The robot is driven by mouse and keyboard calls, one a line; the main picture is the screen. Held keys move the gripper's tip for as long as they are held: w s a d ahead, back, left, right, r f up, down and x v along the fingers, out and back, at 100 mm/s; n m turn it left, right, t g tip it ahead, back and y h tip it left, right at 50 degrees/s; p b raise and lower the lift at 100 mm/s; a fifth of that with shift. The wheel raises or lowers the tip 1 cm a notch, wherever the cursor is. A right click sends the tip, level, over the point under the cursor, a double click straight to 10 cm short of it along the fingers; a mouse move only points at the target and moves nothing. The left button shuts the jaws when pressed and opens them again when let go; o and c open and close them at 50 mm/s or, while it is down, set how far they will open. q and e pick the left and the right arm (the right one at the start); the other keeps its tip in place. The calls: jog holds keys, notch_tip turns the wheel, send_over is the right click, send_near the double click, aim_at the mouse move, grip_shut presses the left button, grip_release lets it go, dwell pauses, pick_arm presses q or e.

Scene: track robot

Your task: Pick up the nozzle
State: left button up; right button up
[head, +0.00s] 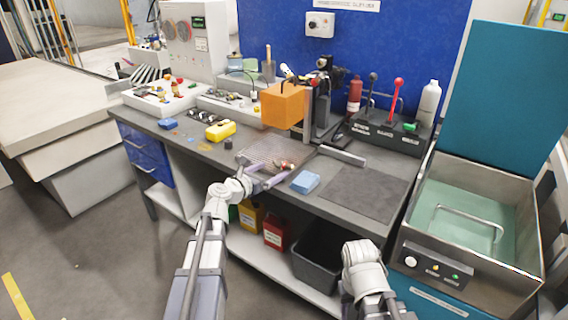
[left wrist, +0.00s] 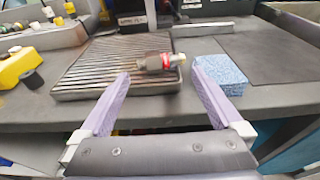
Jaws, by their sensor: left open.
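The nozzle (head: 285,165), a small metal piece with a red band, lies on its side on a ribbed metal tray (head: 258,153) on the bench. In the left wrist view the nozzle (left wrist: 158,62) lies across the right part of the ribbed tray (left wrist: 80,85), pointing right. My left gripper (head: 270,174) is open and empty at the bench's front edge, just short of the nozzle. In the left wrist view its two purple fingers (left wrist: 161,75) stand wide apart, with the nozzle ahead between them. Of my right arm only a link shows; its gripper is out of view.
A blue speckled sponge (head: 305,182) lies right of the tray, close to my right-hand finger. A dark mat (head: 365,193) lies farther right, beside an open wash tank (head: 470,215).

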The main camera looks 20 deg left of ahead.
aim_at(280, 164)
pick_arm(q)
jog(key=shift+b+x, duration=0.65)
jog(key=shift+x, duration=3.25)
jog(key=shift+a, duration=0.1)
jog(key=c, duration=1.1)
jog(key=shift+r, duration=0.1)
notch_tip(280, 164, up, 10)
jog(key=p, duration=1)
